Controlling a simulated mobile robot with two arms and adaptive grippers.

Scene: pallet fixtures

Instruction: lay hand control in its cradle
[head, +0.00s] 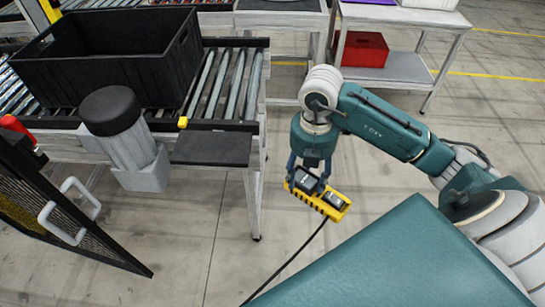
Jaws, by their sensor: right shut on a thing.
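The hand control (333,201) is a yellow, ribbed-edged unit with a dark face. A black cable runs from its lower end down to the left. My right gripper (308,182) is shut on the hand control and holds it in the air over the floor, to the right of the conveyor's end. The gripper's fingers hide part of it. A flat dark plate (210,148) sticks out from the conveyor's front edge, left of the gripper and apart from it. I cannot tell whether this plate is the cradle. My left gripper is not in view.
A black crate (110,62) stands on the roller conveyor (228,85). A grey post with a black cap (110,110) stands at its front. A mesh gate (75,215) is at lower left. A red box (362,50) sits on a table's lower shelf. Floor around the gripper is clear.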

